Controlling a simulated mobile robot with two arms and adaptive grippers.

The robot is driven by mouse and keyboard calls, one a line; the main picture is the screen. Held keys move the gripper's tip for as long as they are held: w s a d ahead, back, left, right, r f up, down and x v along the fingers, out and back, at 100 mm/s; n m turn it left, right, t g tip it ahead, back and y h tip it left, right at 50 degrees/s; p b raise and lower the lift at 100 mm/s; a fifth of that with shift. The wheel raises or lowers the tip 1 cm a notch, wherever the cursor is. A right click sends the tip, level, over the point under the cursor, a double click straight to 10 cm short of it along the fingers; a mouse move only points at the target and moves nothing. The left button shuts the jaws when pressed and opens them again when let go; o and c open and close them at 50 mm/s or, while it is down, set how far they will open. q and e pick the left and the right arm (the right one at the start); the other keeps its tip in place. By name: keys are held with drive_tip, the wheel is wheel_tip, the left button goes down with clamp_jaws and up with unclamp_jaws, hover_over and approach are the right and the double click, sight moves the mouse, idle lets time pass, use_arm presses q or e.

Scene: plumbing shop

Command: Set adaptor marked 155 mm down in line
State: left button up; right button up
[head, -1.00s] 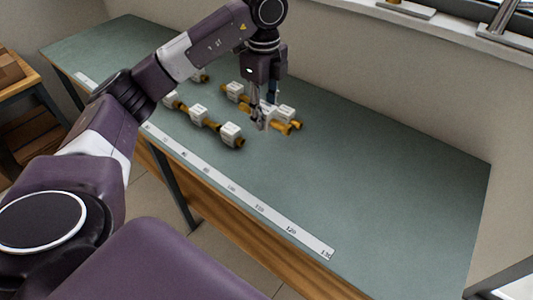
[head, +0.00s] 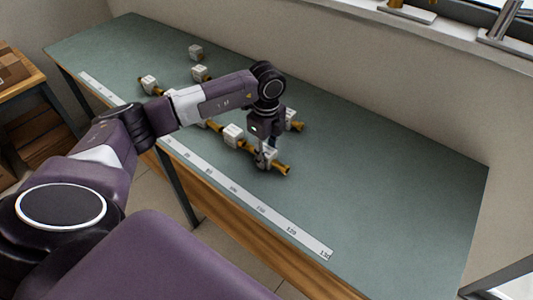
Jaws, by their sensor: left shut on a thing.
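My left gripper (head: 265,162) points down and is shut on an adaptor (head: 282,168) with a white marked block and brass ends. It holds this adaptor at or just above the bench, at the right end of a line of similar adaptors. The neighbouring adaptor (head: 232,134) is close on its left; whether they touch is unclear. The markings are too small to read, so I cannot tell which is 155 mm. Another adaptor (head: 294,124) lies behind the gripper, partly hidden by it. My right gripper is not in view.
A printed ruler strip (head: 233,191) runs along the front edge of the green bench (head: 390,190). More white-block adaptors (head: 149,84) (head: 200,73) stand at the left, and a block (head: 195,52) further back. My left arm hides part of the line. The bench's right side is clear.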

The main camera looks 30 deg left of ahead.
sight(266, 150)
use_arm(q)
drive_tip(key=o, duration=0.8)
drive_tip(key=shift+f, duration=0.15)
drive_tip(key=o, duration=0.5)
drive_tip(key=shift+r, duration=0.7)
wheel_tip(266, 150, up, 11)
drive_tip(key=shift+r+b, duration=0.1)
drive_tip(key=shift+b, duration=0.95)
